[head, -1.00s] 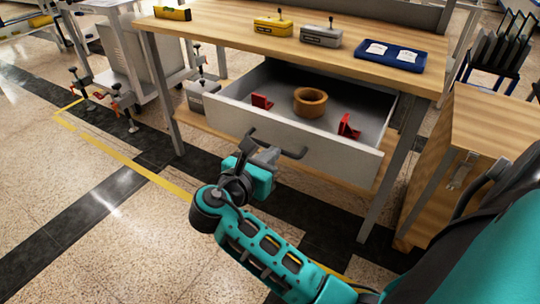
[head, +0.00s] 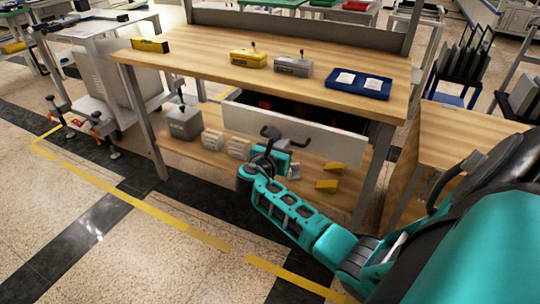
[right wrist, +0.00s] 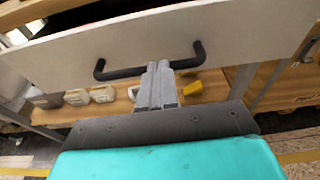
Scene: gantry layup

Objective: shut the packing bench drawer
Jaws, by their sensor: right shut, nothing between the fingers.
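The packing bench drawer (head: 320,141) is a light grey box under the wooden bench top, pulled out a little, with a dark strip of its inside showing above the front panel. It also shows in the right wrist view (right wrist: 245,38). Its dark bar handle (right wrist: 122,73) crosses the front panel. My right gripper (right wrist: 158,68) is shut and empty, its fingertips at the middle of the handle bar; I cannot tell whether they touch it. In the head view the right gripper (head: 276,146) is in front of the drawer front. My left gripper is not in view.
The bench top (head: 200,55) carries a yellow box (head: 248,58), a grey box (head: 293,66) and a blue tray (head: 358,84). The lower shelf (head: 205,157) holds pale containers and yellow wedges (head: 328,184). A wooden cabinet (head: 455,140) stands at the right.

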